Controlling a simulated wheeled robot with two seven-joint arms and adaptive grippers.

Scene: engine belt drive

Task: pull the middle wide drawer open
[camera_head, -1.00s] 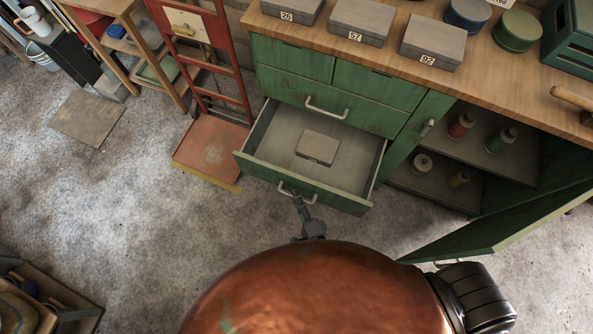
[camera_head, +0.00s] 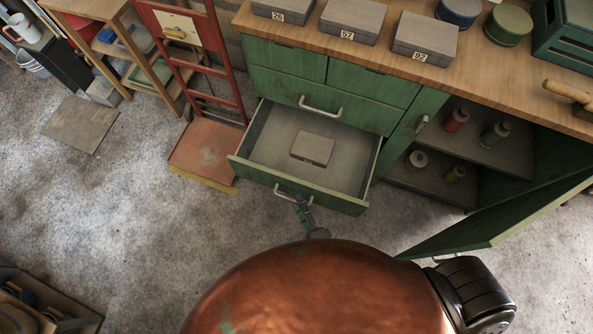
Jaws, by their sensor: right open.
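The green cabinet (camera_head: 253,83) has a wide drawer (camera_head: 240,168) standing open below a closed wide drawer (camera_head: 370,113). The open drawer's front has a pale bar handle (camera_head: 284,189). A small grey box (camera_head: 312,149) lies inside it. My right gripper (camera_head: 300,203) is at the right part of this handle, seen from above and small. It is open; whether its fingers still straddle or touch the bar cannot be told. Anything below the open drawer is hidden. My left gripper is not in view.
A green cabinet door (camera_head: 500,218) stands open at right, beside shelves with several spools. A red hand truck (camera_head: 203,150) stands left of the drawer. Grey boxes and tins sit on the wooden worktop (camera_head: 500,75). The floor at left (camera_head: 130,220) is mostly clear.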

